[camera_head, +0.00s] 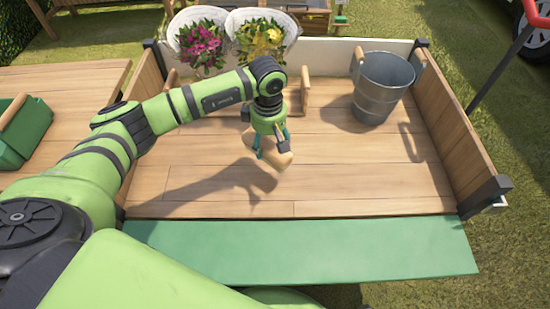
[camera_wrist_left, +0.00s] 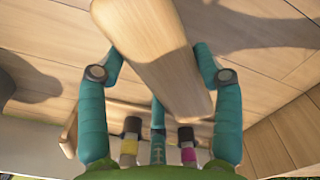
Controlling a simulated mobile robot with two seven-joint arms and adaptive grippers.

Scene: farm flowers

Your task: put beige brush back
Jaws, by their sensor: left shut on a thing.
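The beige brush (camera_wrist_left: 158,45) is a light wooden block between the teal fingers of my left gripper (camera_wrist_left: 157,85) in the left wrist view. In the head view the left gripper (camera_head: 270,146) is shut on the brush (camera_head: 284,159) and holds it above the wooden cart bed, with a shadow to the lower left. A wooden holder (camera_head: 305,92) stands behind the gripper, partly hidden by my arm. My right gripper is not in view.
A metal bucket (camera_head: 381,88) stands at the back right of the bed. A green box (camera_head: 25,130) sits on the left table. The bed's front and right are clear.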

